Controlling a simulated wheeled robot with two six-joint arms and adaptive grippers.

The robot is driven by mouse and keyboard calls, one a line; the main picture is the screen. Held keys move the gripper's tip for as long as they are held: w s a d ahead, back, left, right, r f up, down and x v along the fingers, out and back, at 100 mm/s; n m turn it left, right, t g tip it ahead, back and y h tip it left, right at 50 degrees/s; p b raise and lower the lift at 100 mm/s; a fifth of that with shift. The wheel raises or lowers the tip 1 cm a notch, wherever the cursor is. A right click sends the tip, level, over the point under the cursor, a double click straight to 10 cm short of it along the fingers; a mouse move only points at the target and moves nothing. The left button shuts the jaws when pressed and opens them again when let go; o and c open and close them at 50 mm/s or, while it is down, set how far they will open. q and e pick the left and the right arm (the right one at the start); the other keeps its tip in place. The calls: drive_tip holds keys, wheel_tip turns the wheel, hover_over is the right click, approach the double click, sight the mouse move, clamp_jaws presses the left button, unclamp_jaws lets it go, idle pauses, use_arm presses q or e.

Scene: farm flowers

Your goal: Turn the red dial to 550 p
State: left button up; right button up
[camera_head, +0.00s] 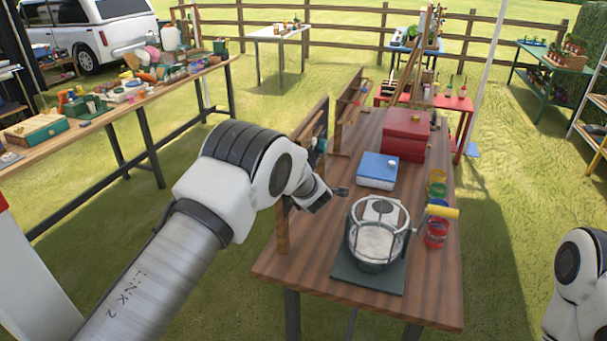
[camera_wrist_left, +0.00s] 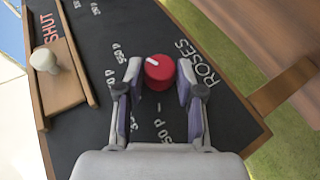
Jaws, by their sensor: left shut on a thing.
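The red dial (camera_wrist_left: 159,72) sits on a black board (camera_wrist_left: 75,75) in the left wrist view. A white mark on its top points to the upper left. My left gripper (camera_wrist_left: 160,75) is shut on the dial, one finger on each side. White price labels (camera_wrist_left: 118,53) ring the dial, and the word ROSES (camera_wrist_left: 193,63) stands to its right; the small digits are hard to read. In the head view my left gripper (camera_head: 332,195) is over the wooden table beside the upright board, and the dial cannot be made out. My right gripper is out of view.
The board has a wooden slider with a white knob (camera_wrist_left: 44,61) beside the word SHUT.

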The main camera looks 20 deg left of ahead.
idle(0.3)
use_arm(q)
drive_tip(key=o, duration=0.9)
drive_tip(key=shift+o, duration=1.3)
drive_tip(key=shift+w+a+f, duration=0.1)
drive_tip(key=v, duration=1.2)
